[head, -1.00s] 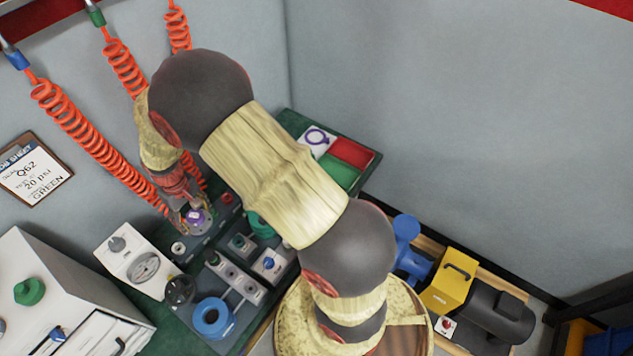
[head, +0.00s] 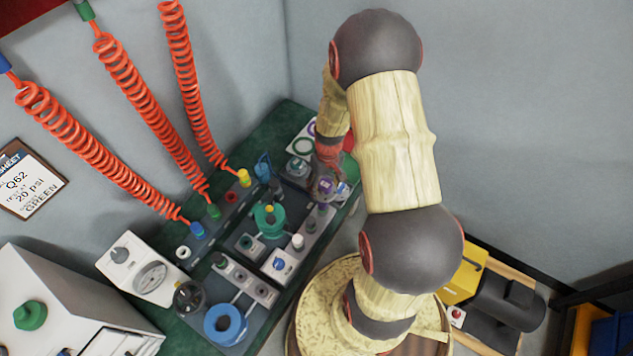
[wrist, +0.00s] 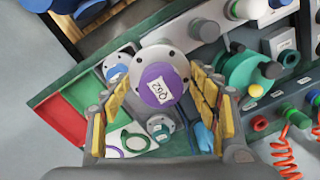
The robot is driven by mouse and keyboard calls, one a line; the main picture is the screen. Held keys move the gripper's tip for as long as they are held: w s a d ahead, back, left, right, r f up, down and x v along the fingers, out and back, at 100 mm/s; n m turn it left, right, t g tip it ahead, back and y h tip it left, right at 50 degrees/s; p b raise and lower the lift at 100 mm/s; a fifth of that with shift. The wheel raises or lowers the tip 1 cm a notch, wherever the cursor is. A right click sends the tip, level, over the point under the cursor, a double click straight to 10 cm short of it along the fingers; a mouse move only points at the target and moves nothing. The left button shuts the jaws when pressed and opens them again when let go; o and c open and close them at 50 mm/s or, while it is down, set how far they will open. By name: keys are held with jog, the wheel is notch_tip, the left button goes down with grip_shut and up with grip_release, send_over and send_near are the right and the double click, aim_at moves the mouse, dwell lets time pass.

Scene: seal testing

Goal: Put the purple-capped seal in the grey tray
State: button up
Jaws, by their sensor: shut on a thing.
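The purple-capped seal (wrist: 158,84) has a pale flange and a white label reading Q62 on its cap. My gripper (wrist: 163,88) is shut on it, with yellow-padded fingers on either side. In the head view my gripper (head: 325,178) hangs over the far right part of the green bench, with the purple cap (head: 327,187) showing at its tip. A dark grey tray (head: 296,184) seems to lie under and beside it; my arm and gripper hide part of it. I cannot tell the seal's height above it.
Two flanged blue-topped pieces (wrist: 160,127) (wrist: 115,68) lie near the held seal. Red (wrist: 62,118) and green pads and a ring card (wrist: 128,140) are close by. Coiled orange hoses (head: 140,90) hang at left. A green-wheeled valve (head: 268,219) stands nearby.

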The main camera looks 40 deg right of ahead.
jog(key=w+d+f+b, duration=0.1)
jog(key=w+d+f, duration=0.1)
jog(key=w+f, duration=0.1)
jog(key=w+d+f+b, duration=0.1)
jog(key=w+d+f, duration=0.1)
jog(key=w, duration=0.3)
jog(key=w+d+f+b, duration=0.2)
jog(key=w+f, duration=0.2)
jog(key=shift+f, duration=0.15)
jog(key=shift+w+f, duration=0.15)
jog(key=shift+f, duration=0.05)
jog(key=shift+w+d+f+b, duration=0.1)
jog(key=shift+f+b, duration=0.75)
jog(key=shift+f, duration=0.75)
jog(key=shift+f, duration=0.2)
jog(key=o, duration=1.5)
jog(key=shift+o, duration=0.4)
jog(key=shift+r, duration=0.15)
